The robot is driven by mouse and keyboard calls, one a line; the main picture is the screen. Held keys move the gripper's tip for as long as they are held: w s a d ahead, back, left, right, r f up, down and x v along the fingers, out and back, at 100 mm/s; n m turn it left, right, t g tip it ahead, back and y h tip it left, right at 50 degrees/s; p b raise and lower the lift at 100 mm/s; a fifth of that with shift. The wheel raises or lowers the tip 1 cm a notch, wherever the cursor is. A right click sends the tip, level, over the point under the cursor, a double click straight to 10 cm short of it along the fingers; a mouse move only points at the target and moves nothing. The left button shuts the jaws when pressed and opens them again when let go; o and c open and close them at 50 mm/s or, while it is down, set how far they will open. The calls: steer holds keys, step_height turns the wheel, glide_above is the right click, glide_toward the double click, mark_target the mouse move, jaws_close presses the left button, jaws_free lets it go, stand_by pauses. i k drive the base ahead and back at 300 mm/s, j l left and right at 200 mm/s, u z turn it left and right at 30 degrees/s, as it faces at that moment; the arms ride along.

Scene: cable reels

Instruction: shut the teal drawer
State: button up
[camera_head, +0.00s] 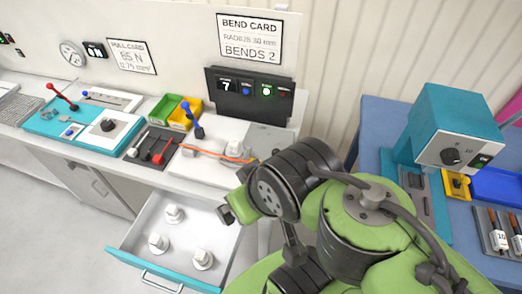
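The teal drawer (128,257) stands pulled out of the white bench, at the lower left of the middle. Its teal front has a pale bar handle (161,281). Several white spool-like pieces (203,259) stand upright on the drawer's white floor. My green and dark grey arm fills the lower middle and right. What looks like my gripper (227,213) is at the arm's left end, over the drawer's right side in the picture. Its fingers are too small and hidden to read, and I cannot tell whether it touches the drawer.
The bench top (200,170) holds a teal control panel (70,123), red and blue levers, green and yellow bins (186,113) and an orange cable (225,156). A blue table (375,120) with a teal machine (455,120) is at right. Grey floor (50,230) is clear left of the drawer.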

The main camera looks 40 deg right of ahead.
mark_target(201, 227)
steer(key=k+j+u, duration=0.2)
steer(key=u, duration=0.2)
steer(key=k+j+u, duration=0.15)
steer(key=u, duration=0.2)
steer(key=j+u, duration=0.45)
steer(key=i+j+u, duration=0.1)
steer(key=u, duration=0.4)
steer(key=i+j+u, duration=0.15)
steer(key=j+u, duration=0.3)
